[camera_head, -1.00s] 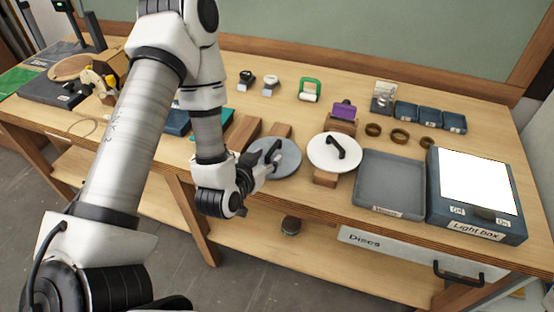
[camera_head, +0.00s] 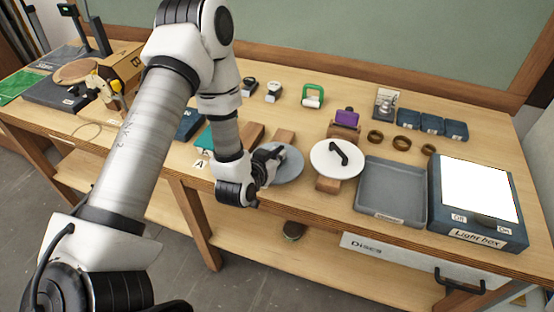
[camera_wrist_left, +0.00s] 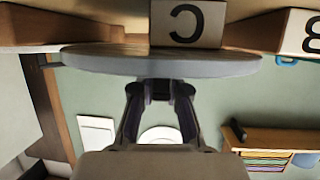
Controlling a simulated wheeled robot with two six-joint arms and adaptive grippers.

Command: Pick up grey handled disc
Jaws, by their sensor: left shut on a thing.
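The grey disc (camera_head: 289,165) is near the table's front edge in the head view, left of the white handled disc (camera_head: 325,165). My left gripper (camera_head: 268,158) is at its left side and shut on its handle; the gripper mostly hides the handle. In the left wrist view the grey disc (camera_wrist_left: 160,64) shows nearly edge-on across the top, with my left gripper's fingers (camera_wrist_left: 160,90) against its middle. I cannot tell whether the disc rests on its support or is a little clear of it. My right gripper is not in view.
A grey tray (camera_head: 362,205) and a light box (camera_head: 435,222) stand to the right. A card marked C (camera_wrist_left: 188,24) is close to the disc.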

